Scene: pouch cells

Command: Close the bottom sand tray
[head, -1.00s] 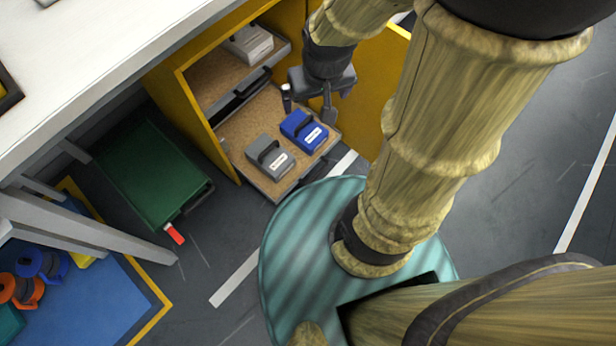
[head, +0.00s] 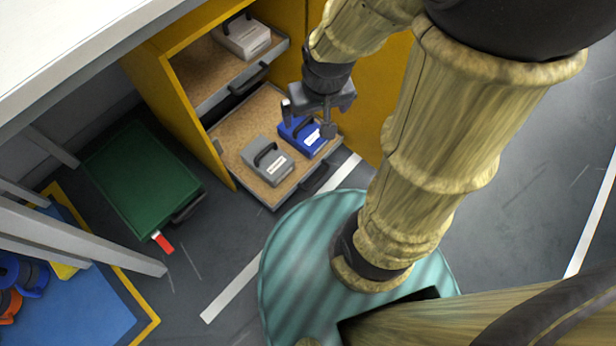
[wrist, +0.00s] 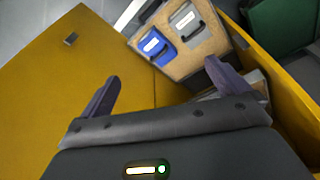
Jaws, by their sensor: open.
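The bottom sand tray (head: 232,158) is pulled out of the yellow cabinet, with its sandy floor showing. A grey cell block (head: 267,160) and a blue cell block (head: 303,136) lie on it. Its dark handle (head: 315,178) is on the front edge. My gripper (head: 309,118) is open and empty above the tray's right part, overlapping the blue block in the head view. In the wrist view, my gripper (wrist: 160,85) has its fingers spread wide, with the tray (wrist: 206,48) and blue block (wrist: 157,47) beyond them. No contact with the tray shows.
An upper tray (head: 205,66) holding a light grey block (head: 241,37) is in the cabinet above. The yellow door (head: 372,100) stands open at the right. A green case (head: 143,180) with a red tag lies left on the floor. A white worktop (head: 70,45) overhangs at upper left.

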